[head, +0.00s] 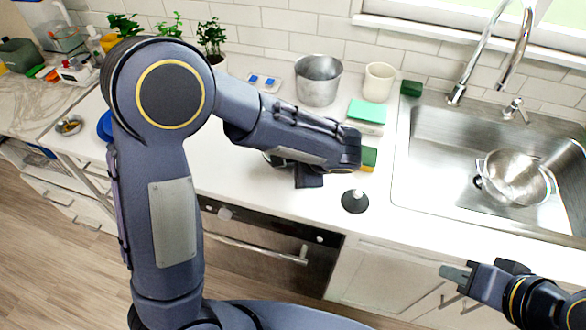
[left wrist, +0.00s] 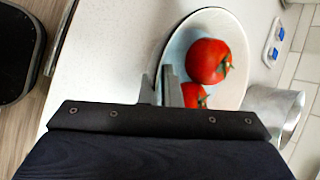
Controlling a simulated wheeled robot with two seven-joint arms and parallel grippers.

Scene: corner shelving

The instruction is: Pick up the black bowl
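A round bowl (left wrist: 205,28) with a pale inside holds two red tomatoes (left wrist: 208,62) in the left wrist view. In the head view only a dark sliver of what seems to be the bowl (head: 274,160) shows beside my left gripper, whose arm hides the rest. My left gripper (left wrist: 160,88) has its fingers close together at the bowl's near rim, one inside and one outside, with the rim between them. It also shows in the head view (head: 310,178). My right gripper (head: 455,275) is in front of the counter, away from the bowl; its finger gap is unclear.
A black round piece (head: 355,201) and a green-yellow sponge (head: 369,158) are right of my left gripper. A metal pot (head: 318,80), a cream cup (head: 379,80) and potted plants (head: 211,40) stand behind. A sink (head: 450,140) with a colander (head: 514,178) is at right.

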